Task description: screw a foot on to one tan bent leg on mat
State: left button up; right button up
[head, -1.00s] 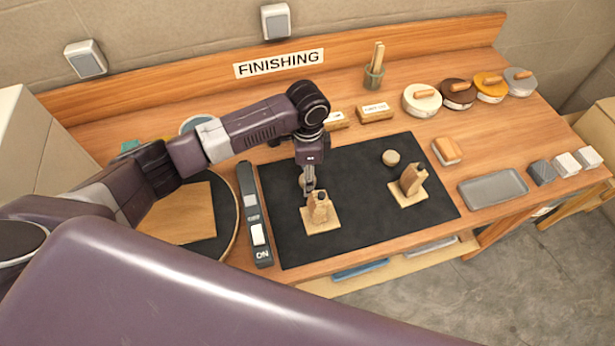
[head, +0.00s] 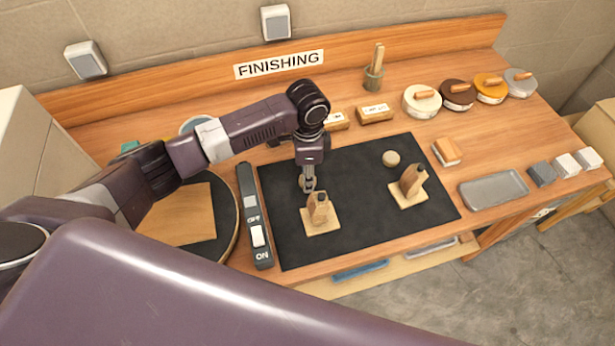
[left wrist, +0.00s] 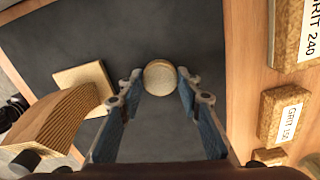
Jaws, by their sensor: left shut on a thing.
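Two tan bent legs stand on square tan bases on the black mat (head: 350,235). The left leg (head: 318,207) is close in front of my left gripper (head: 307,186); the right leg (head: 412,181) is farther off. In the left wrist view a laminated curved leg (left wrist: 55,122) and its base (left wrist: 92,78) are at the left. A round tan foot (left wrist: 160,77) is between the fingertips of my left gripper (left wrist: 153,88), which is shut on it, beside the leg and apart from it. Another round foot (head: 391,158) lies on the mat. My right gripper is out of view.
A switch box marked ON and OFF (head: 253,215) and a round disc with a tan board (head: 185,215) lie left of the mat. Labelled grit blocks (head: 375,113) are behind it. A grey tray (head: 494,188) and a sanding block (head: 447,151) are at right. The mat's middle is clear.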

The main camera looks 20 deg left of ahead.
pick_arm(q)
notch_tip(320, 180, up, 20)
jog(key=b, duration=0.2)
jog(key=shift+f+b, duration=0.2)
jog(key=shift+b, duration=0.2)
